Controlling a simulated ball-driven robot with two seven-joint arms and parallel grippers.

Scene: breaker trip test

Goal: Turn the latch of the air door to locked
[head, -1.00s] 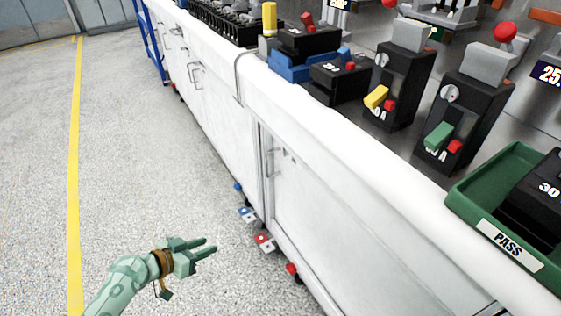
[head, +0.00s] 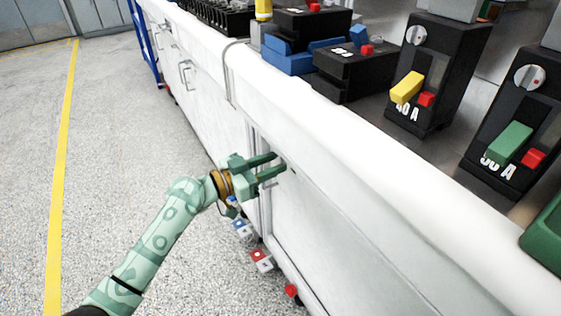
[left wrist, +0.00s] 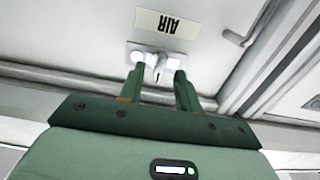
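The air door (left wrist: 70,25) is a white panel with an upside-down AIR label (left wrist: 168,24) in the left wrist view. Below the label sits a small metal latch (left wrist: 156,64) on a light plate. My left gripper (left wrist: 158,70) is open, with its two green fingers on either side of the latch. I cannot tell whether they touch it. In the head view, my left gripper (head: 280,166) is at the white cabinet front, just below the counter edge, and the latch and label cannot be made out. My right gripper is in neither view.
Red and blue pedals (head: 261,260) stick out at the cabinet's foot. A bar handle (left wrist: 238,38) is beside the label. The floor at left is clear.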

